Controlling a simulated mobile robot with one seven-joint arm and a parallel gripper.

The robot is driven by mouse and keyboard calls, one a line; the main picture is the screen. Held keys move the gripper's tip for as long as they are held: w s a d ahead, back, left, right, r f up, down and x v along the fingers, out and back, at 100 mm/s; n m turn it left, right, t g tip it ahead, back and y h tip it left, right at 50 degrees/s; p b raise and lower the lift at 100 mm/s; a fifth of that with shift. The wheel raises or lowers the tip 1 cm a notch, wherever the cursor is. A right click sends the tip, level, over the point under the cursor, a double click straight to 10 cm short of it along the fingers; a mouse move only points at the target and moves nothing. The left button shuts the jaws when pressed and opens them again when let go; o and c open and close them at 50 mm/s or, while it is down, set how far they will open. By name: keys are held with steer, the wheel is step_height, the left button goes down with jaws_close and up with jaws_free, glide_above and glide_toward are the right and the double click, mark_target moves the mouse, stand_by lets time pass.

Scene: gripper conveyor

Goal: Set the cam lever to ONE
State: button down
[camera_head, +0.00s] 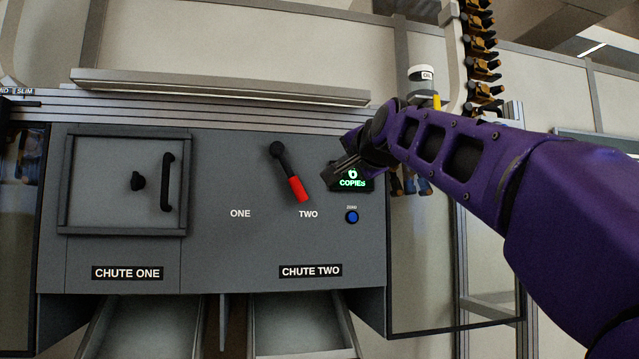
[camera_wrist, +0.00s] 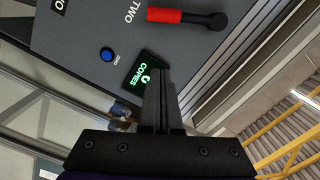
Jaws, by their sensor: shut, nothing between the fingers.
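The cam lever (camera_head: 289,174) is a black arm with a red grip, on the grey panel. Its pivot is at the top and the red end points down and slightly right, at the TWO label (camera_head: 308,215). The ONE label (camera_head: 240,213) is to the left, away from the grip. In the wrist view the lever (camera_wrist: 180,16) lies at the top, beyond my fingertips. My gripper (camera_head: 345,156) is right of the lever and apart from it, in front of the COPIES display. Its fingers (camera_wrist: 158,80) are together with nothing between them.
A green-lit COPIES display (camera_head: 353,183) and a blue ZERO button (camera_head: 351,217) are right of the lever. A door with a black handle (camera_head: 168,182) is at the left, above CHUTE ONE (camera_head: 127,273). The panel between door and lever is clear.

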mark_target(290, 174)
steer(key=w+a+p, duration=0.1)
steer(key=w+a, duration=0.1)
steer(key=w, duration=0.1)
steer(key=w+a+f+p, duration=0.1)
steer(key=w, duration=0.2)
steer(key=w+a+p, duration=0.2)
steer(key=w, duration=0.1)
steer(key=shift+w+a+f, duration=0.2)
steer(key=shift+a+f, duration=0.05)
steer(key=shift+a, duration=0.05)
steer(key=shift+s+a+f, duration=0.1)
steer(key=shift+a, duration=0.25)
steer(key=shift+a+f, duration=0.2)
steer(key=shift+a, duration=0.05)
steer(key=shift+f, duration=0.1)
